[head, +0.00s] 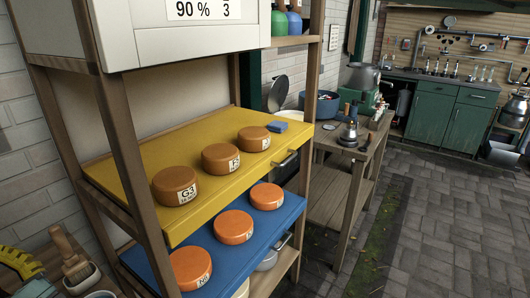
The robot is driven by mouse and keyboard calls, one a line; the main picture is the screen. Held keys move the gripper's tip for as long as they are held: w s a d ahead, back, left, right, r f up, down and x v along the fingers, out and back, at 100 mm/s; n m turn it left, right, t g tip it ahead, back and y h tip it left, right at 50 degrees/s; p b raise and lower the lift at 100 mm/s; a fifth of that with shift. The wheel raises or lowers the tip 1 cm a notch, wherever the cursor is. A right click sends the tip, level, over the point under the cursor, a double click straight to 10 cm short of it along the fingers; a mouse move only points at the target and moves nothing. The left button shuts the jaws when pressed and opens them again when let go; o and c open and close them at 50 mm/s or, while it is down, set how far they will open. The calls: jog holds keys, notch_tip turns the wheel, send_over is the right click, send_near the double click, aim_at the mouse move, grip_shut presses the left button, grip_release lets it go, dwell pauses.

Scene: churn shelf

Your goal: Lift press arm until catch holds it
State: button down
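No press arm or catch can be made out for sure in the head view. A green machine (371,101) with a metal pot (364,76) stands at the back of a wooden bench; I cannot tell whether it is a press. My gripper is not in view.
A wooden shelf post (127,165) stands close in front of me. Labelled brown cheeses (175,186) and a blue block (278,127) sit on a yellow shelf (240,183), orange cheeses (234,226) on a blue shelf (213,256). A brush (75,268) stands lower left. Paved floor (440,220) is open at right.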

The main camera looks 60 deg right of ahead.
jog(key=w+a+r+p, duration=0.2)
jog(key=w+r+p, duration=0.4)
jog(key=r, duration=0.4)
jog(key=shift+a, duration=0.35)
jog(key=shift+p, duration=0.3)
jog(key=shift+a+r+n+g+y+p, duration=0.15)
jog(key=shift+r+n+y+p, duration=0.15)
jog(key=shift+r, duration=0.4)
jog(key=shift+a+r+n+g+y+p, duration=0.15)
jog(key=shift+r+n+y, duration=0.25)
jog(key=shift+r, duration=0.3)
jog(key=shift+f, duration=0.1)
